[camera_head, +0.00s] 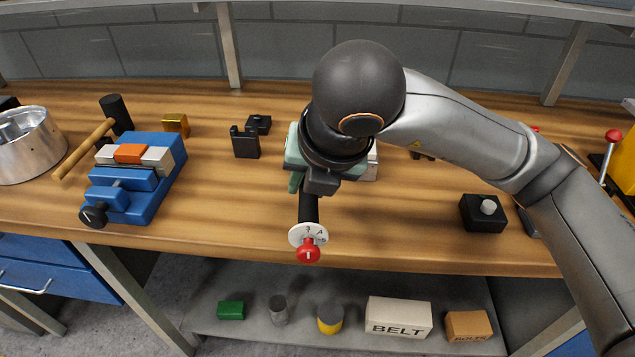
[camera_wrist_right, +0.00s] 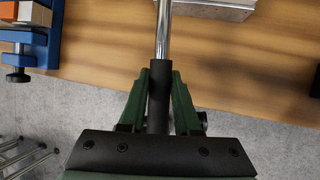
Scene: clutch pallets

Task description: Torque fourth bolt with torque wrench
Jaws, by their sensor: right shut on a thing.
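My right gripper (camera_head: 297,183) is over the middle of the bench near its front edge. It is shut on the torque wrench (camera_head: 308,210), around its black handle. The wrench's white dial and red knob point toward the bench front. In the right wrist view the green fingers (camera_wrist_right: 160,90) grip the handle from both sides, and the chrome shaft (camera_wrist_right: 163,30) runs up out of the picture. A pale metal block (camera_wrist_right: 215,9) stands beside the shaft at the top. The wrench's far end and the bolts are hidden in the head view by my right wrist. My left gripper is not seen.
A blue vise (camera_head: 143,190) and a mallet (camera_head: 85,150) are at the left, with a metal drum (camera_head: 28,150) beyond. Black fixtures (camera_head: 246,142) stand behind. A black block with a grey knob (camera_head: 483,213) is at the right. The wood (camera_head: 410,235) between is clear.

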